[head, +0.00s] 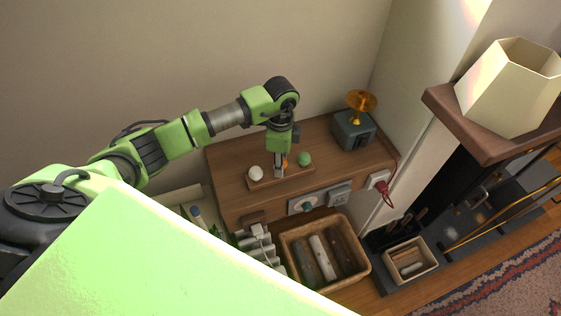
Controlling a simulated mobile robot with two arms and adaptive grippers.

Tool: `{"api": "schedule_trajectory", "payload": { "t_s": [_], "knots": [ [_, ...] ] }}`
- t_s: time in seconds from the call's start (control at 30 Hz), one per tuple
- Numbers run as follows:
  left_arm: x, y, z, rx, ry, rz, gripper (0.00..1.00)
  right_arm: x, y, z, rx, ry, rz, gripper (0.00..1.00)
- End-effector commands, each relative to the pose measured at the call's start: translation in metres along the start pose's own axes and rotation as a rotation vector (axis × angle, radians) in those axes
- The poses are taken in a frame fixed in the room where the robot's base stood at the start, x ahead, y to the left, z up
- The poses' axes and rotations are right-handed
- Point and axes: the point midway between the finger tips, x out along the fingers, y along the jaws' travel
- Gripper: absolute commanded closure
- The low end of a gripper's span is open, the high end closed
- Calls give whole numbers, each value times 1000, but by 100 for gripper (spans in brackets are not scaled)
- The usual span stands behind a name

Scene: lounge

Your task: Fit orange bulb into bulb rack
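The bulb rack (262,184) is a low brown wooden strip on top of a wooden cabinet. A white bulb (256,173) is at its left end and a green bulb (304,159) at its right end. A small patch of orange, seemingly the orange bulb (285,162), shows between them at my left gripper. My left gripper (279,172) points down over the middle of the rack. It hides most of the orange bulb, and I cannot tell whether its fingers are closed on it or whether the bulb is seated. My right gripper is not in view.
On the cabinet (228,162), a grey box with an orange dish-shaped top (353,131) stands at the right. Wall switches or sockets (340,195) are on its front. A wooden crate (356,250) stands below. A pale lampshade (508,87) stands on a shelf at right.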

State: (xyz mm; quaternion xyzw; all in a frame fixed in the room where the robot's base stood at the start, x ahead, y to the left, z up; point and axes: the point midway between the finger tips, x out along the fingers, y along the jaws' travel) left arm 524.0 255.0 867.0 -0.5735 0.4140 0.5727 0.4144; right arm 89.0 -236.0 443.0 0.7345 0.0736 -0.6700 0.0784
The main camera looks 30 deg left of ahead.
Motion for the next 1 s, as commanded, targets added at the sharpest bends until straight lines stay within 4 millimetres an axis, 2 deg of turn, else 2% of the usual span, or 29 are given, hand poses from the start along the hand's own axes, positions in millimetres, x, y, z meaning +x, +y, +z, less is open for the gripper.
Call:
{"api": "schedule_trajectory", "payload": {
  "t_s": [0.67,0.7,0.73,0.77,1.0],
  "knots": [
    [15,0,0,0,0,0,93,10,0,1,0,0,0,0],
    [14,0,0,0,0,0,63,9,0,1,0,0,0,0],
    [14,0,0,0,0,0,55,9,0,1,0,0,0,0],
    [14,0,0,0,0,0,51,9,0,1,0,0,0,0],
    [14,0,0,0,0,0,51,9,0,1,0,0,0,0]
  ]
}}
